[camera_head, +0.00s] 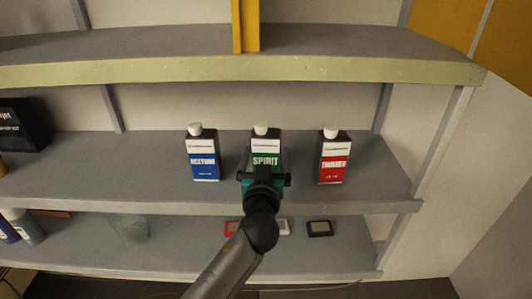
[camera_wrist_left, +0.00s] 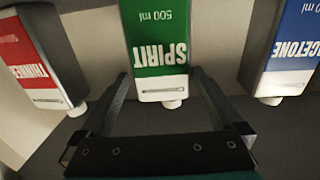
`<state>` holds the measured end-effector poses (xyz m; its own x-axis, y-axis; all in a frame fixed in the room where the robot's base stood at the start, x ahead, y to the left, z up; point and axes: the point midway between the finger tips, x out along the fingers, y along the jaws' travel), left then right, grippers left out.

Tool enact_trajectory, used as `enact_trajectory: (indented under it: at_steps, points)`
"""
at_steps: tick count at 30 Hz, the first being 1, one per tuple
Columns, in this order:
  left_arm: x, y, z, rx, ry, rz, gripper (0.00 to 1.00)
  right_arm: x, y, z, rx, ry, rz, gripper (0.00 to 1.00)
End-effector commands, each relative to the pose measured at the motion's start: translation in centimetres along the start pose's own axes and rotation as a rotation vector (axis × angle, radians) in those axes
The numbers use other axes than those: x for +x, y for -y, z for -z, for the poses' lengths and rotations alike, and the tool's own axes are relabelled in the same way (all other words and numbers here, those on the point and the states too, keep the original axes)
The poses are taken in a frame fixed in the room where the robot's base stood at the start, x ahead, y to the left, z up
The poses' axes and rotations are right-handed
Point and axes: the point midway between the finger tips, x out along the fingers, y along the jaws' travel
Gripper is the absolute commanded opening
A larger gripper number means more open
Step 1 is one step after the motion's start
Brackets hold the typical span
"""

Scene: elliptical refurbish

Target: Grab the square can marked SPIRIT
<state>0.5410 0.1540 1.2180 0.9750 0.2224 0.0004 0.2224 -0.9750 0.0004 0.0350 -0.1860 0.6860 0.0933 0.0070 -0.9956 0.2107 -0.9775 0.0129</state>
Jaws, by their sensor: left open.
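The SPIRIT can (camera_head: 265,146) is a square can with a green and white label and a white cap. It stands upright on the middle shelf between two similar cans. In the left wrist view the SPIRIT can (camera_wrist_left: 160,50) appears upside down, ahead of and between the fingers. My left gripper (camera_head: 264,176) is in front of it and covers its lower part in the head view. In the wrist view my left gripper (camera_wrist_left: 158,88) is open with nothing gripped. I cannot tell whether the fingertips reach alongside the can. My right gripper is not in view.
A blue-labelled ACETONE can (camera_head: 202,160) stands to the left, a red-labelled THINNER can (camera_head: 333,163) to the right. Gaps separate them from SPIRIT. The upper shelf (camera_head: 160,68) runs above. Small flat items, including a black one (camera_head: 319,228), lie on the lower shelf. A dark box (camera_head: 22,126) stands far left.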

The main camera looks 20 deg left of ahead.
Motion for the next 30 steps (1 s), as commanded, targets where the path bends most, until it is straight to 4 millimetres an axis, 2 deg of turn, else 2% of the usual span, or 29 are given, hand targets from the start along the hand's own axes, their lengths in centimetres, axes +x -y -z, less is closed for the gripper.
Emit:
enact_trajectory:
  at_steps: [9, 20, 30]
  points:
    - [3.5, 0.1, -0.2, 0.002, -0.001, 0.000, 1.00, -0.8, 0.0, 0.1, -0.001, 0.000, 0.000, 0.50]
    - [4.1, 0.2, -0.4, 0.001, 0.000, 0.000, 1.00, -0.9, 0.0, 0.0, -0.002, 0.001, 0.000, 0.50]
    - [4.0, 0.2, -0.3, 0.001, 0.001, 0.000, 0.63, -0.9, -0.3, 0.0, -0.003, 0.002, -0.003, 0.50]
